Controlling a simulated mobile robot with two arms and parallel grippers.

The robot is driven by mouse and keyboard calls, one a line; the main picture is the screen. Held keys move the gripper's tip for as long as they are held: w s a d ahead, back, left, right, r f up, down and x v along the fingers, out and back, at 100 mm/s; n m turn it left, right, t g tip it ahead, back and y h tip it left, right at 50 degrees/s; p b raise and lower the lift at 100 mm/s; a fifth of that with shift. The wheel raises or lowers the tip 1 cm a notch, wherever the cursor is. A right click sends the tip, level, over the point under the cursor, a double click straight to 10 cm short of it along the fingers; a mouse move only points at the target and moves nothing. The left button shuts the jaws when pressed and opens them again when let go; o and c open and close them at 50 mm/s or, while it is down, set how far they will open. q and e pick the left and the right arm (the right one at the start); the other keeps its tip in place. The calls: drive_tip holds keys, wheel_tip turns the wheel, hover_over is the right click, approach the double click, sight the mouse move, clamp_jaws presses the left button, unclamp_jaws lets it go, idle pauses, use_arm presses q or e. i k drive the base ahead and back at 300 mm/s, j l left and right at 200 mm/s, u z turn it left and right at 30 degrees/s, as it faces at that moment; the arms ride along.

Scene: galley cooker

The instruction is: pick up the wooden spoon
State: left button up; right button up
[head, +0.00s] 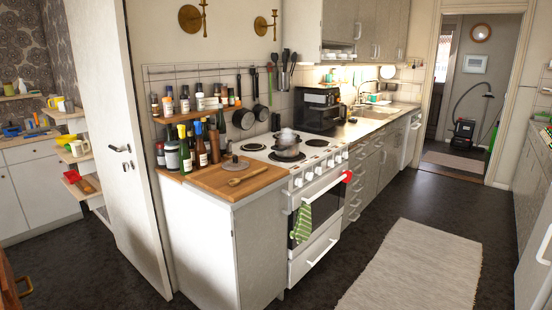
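The wooden spoon (242,180) lies on the wooden counter top (207,181) at the near end of the cooker run, in the middle of the head view. Its bowl end points to the left and its handle runs up to the right. Nothing covers it. Neither of my grippers is in the head view.
A round lidded thing (235,163) sits behind the spoon, with bottles (201,148) behind on the left. The white cooker (318,205) bears a pot (287,148). A green striped towel (301,224) hangs at its front. Dark floor and a pale rug (415,265) lie clear at right.

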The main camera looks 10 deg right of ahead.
sight(236, 182)
drive_tip(key=i+l, duration=0.25)
drive_tip(key=i, duration=0.2)
drive_tip(key=i+l, duration=0.3)
drive_tip(key=i, duration=0.15)
drive_tip(key=i+j+z, duration=0.1)
drive_tip(key=i+j, duration=0.25)
drive_tip(key=i, duration=0.15)
drive_tip(key=i+j+z, duration=0.1)
drive_tip(key=i+j, duration=0.25)
drive_tip(key=i, duration=0.2)
